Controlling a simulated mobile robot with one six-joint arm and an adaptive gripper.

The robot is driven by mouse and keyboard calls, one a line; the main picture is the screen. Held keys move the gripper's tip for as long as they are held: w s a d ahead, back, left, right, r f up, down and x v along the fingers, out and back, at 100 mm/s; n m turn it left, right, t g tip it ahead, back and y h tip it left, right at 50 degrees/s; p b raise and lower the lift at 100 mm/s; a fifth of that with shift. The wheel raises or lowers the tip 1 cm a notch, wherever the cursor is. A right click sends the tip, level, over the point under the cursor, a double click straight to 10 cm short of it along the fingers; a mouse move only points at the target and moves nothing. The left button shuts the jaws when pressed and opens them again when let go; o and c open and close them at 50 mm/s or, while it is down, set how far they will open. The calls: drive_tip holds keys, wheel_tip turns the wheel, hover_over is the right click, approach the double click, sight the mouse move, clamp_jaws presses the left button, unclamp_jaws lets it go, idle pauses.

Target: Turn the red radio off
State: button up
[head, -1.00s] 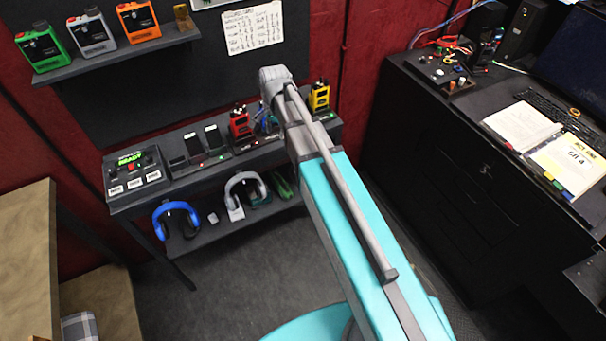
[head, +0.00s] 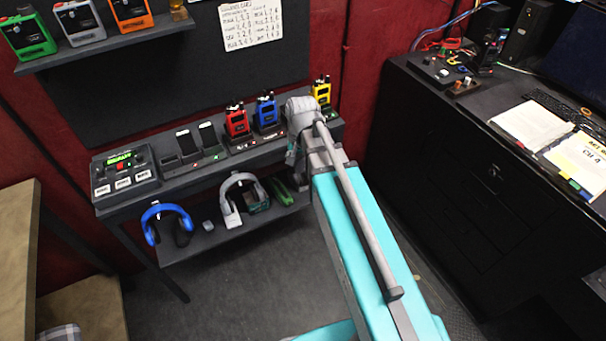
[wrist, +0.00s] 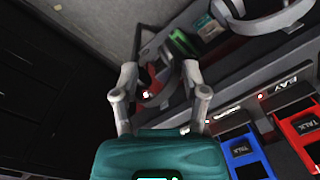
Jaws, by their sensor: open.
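The red radio (head: 236,123) stands upright in a dock on the shelf top in the head view, with a blue radio (head: 266,113) just right of it and a yellow one (head: 321,92) further right. In the wrist view the red radio (wrist: 297,135) is cut off at the right edge, beside the blue radio (wrist: 243,155). My gripper (wrist: 158,92) is open, its two fingers apart and nothing held, off to the side of both radios. In the head view the gripper is mostly hidden by my arm's end, right of the blue radio.
A black desk (head: 450,150) is at the right.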

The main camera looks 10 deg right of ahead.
drive_tip(key=shift+s+d+f+n+b, duration=0.35)
drive_tip(key=shift+s+f, duration=0.1)
drive_tip(key=shift+f, duration=0.1)
drive_tip(key=shift+s+d+f+n+b, duration=0.25)
drive_tip(key=shift+s+f+b, duration=0.1)
drive_tip(key=shift+s+f, duration=0.15)
drive_tip(key=s+d+n+h, duration=0.1)
drive_tip(key=s+d+n, duration=0.2)
drive_tip(key=s, duration=0.3)
drive_tip(key=shift+d, duration=0.15)
drive_tip(key=shift+s, duration=0.1)
idle(1.2)
